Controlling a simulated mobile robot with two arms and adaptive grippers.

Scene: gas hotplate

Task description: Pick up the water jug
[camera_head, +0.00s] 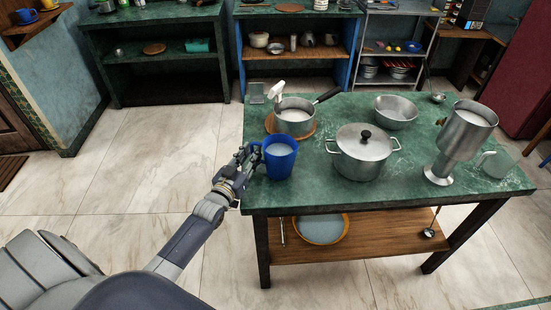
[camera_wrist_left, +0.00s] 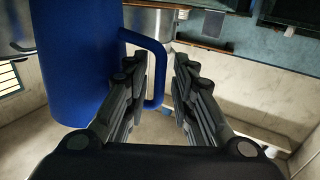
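The water jug is a blue jug (camera_head: 279,158) with pale contents, upright near the left front edge of the green table. Its handle points left toward my left gripper (camera_head: 246,158). In the left wrist view the blue jug (camera_wrist_left: 75,60) fills the left side, and its handle (camera_wrist_left: 158,70) reaches in between the two fingers. My left gripper (camera_wrist_left: 160,95) is open there, with a finger on each side of the handle's outer bar and a gap on the right. I cannot tell whether the left finger touches the handle. My right gripper is not in view.
On the green table (camera_head: 330,197) stand a saucepan (camera_head: 294,122) behind the jug, a lidded pot (camera_head: 362,160) to its right, a metal bowl (camera_head: 396,112) and a tall metal vessel (camera_head: 462,140). A lower shelf holds an orange-rimmed bowl (camera_head: 321,229). The floor at left is clear.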

